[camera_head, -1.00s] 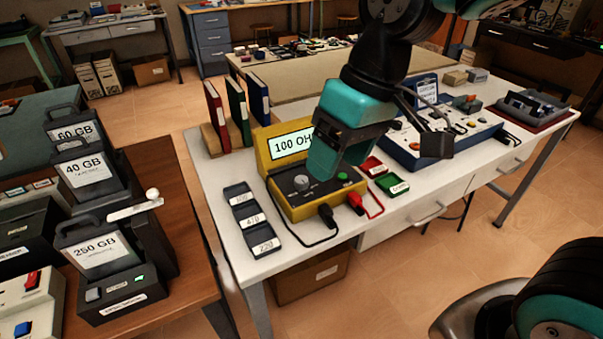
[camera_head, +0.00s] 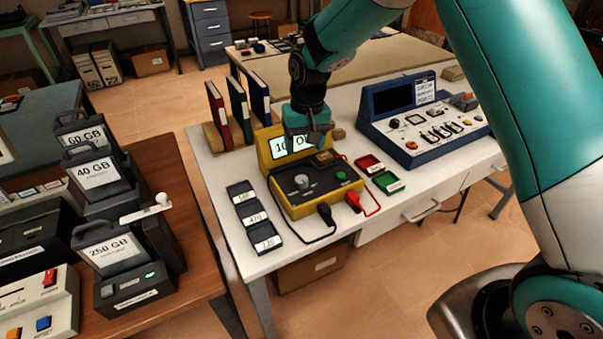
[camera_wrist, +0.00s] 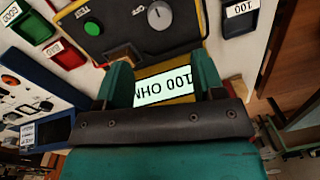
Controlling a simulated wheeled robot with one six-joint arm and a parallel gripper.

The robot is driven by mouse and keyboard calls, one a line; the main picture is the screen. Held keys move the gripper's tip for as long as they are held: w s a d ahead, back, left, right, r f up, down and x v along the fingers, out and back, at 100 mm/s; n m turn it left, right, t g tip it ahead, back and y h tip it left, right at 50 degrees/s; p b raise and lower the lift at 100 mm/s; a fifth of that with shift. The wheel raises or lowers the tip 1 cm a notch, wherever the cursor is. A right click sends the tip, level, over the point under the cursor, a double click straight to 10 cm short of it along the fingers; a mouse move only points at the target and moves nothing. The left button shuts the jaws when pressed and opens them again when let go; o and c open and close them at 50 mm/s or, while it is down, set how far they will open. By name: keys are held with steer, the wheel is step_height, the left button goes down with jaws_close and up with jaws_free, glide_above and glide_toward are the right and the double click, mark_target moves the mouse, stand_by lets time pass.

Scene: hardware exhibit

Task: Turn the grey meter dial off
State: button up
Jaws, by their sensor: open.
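The yellow meter (camera_head: 262,152) stands on the white table, with a dark sloped panel and a lit display (camera_head: 278,149) partly hidden by my gripper. My gripper (camera_head: 310,143) is over the display end of the meter, apart from the dial. In the wrist view its fingers (camera_wrist: 163,74) are spread and empty.
A green button (camera_head: 341,176) and black and red plugs are on the meter. Red and green trays (camera_head: 386,182) lie to its right, labelled dark trays (camera_head: 254,218) to its left. Binders (camera_head: 238,108) stand behind left. A blue console (camera_head: 420,110) is at right.

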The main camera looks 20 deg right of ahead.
mark_target(301, 178)
steer(key=f, duration=0.3)
steer(key=f+p, duration=0.1)
steer(key=f, duration=0.6)
steer(key=shift+a+f, duration=0.2)
steer(key=shift+a, duration=0.15)
steer(key=c, duration=0.9)
